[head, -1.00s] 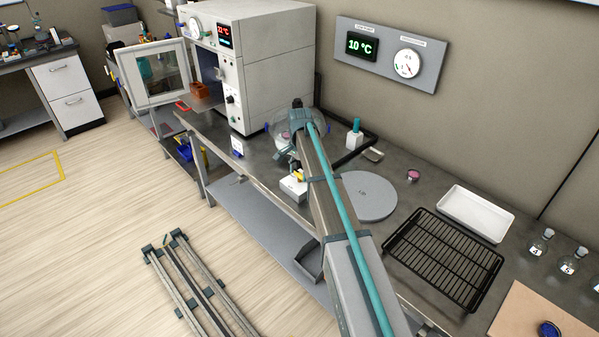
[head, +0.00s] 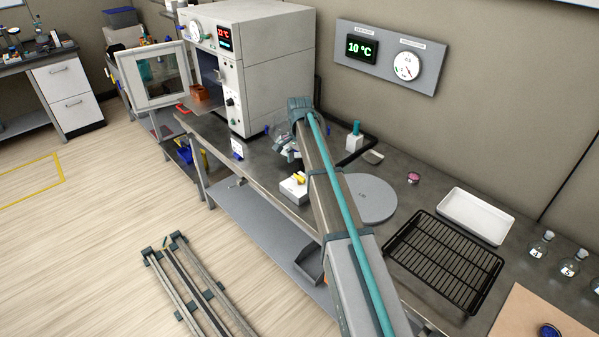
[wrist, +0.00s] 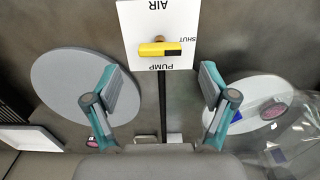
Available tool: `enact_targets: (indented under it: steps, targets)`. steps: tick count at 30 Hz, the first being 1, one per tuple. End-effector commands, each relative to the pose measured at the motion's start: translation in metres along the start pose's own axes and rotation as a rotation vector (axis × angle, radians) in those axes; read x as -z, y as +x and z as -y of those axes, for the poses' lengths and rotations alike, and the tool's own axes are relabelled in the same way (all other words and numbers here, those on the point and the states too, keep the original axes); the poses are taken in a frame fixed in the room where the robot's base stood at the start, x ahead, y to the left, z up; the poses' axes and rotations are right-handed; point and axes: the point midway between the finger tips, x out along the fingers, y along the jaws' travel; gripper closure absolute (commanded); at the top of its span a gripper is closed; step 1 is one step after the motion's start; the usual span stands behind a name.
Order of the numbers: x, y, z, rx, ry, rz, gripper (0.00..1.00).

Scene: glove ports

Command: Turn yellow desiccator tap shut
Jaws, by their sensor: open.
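The yellow tap (wrist: 158,48) sits on a white block (wrist: 133,15) marked AIR, PUMP and SHUT. In the wrist view its handle lies across the picture, with a black end on the right, the side where SHUT is printed. The tap (head: 299,179) also shows in the head view, on its block (head: 292,190) near the bench's front edge. My gripper (wrist: 158,76) is open and empty. Its two fingers are wide apart, either side of the tap in the picture and not touching it. In the head view my gripper (head: 288,145) is partly hidden by my arm.
A grey disc (head: 370,198) lies right of my arm, with a black wire rack (head: 445,260) and white tray (head: 475,214) beyond. Clear glassware (wrist: 298,122) is close to my right finger. The oven (head: 275,60) stands behind, its door open.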

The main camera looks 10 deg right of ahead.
Motion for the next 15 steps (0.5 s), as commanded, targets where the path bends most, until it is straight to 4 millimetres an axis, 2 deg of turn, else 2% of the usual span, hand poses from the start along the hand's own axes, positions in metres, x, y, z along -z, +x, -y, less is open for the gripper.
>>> enact_targets:
  steps: [3,7,15]
  targets:
    - [0.001,-0.026,0.001,0.002,0.000,-0.002,0.17]
    - [0.001,-0.048,0.001,0.002,0.000,-0.001,0.17]
    - [0.000,-0.072,0.000,0.000,0.000,-0.001,0.17]
